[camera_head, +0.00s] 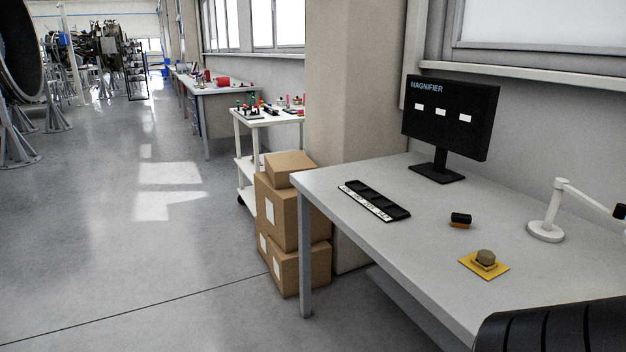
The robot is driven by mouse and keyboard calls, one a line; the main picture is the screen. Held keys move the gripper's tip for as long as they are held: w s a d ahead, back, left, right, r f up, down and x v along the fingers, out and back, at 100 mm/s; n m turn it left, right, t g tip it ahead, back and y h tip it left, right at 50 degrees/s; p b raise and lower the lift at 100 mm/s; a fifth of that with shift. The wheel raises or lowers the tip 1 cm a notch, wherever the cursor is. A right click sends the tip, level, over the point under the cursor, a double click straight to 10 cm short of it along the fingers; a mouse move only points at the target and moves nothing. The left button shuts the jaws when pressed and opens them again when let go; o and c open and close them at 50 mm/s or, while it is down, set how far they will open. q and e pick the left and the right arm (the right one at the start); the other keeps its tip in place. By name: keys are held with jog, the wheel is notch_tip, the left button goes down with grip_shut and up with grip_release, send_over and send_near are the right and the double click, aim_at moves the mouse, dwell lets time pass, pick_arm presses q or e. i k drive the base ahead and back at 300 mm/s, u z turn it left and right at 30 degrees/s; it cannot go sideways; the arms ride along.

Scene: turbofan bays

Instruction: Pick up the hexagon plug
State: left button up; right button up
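A brownish hexagonal piece, which looks like the hexagon plug (485,257), sits on a small yellow mat (470,264) on the grey table (395,240). The table stands at the right of the head view. Bare table surrounds the mat. Neither of my grippers is in view. A dark ribbed shape fills the bottom right corner and covers the table there; I cannot tell for sure whether it is part of my arm.
On the table are a black compartment tray (391,206), a small dark cylinder (461,217) with an orange-brown base, a magnifier monitor (450,119) and a white jointed stand (546,231). Cardboard boxes (299,211) and a white cart (238,140) stand left of it. Open floor (150,250) lies further left.

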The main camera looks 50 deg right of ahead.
aim_at(486, 257)
jog(key=z, duration=0.75)
jog(key=i, duration=1.3)
jog(key=z, duration=1.55)
jog(key=i, duration=0.15)
jog(key=u, duration=1.55)
jog(key=k, duration=0.85)
jog(key=z, duration=0.55)
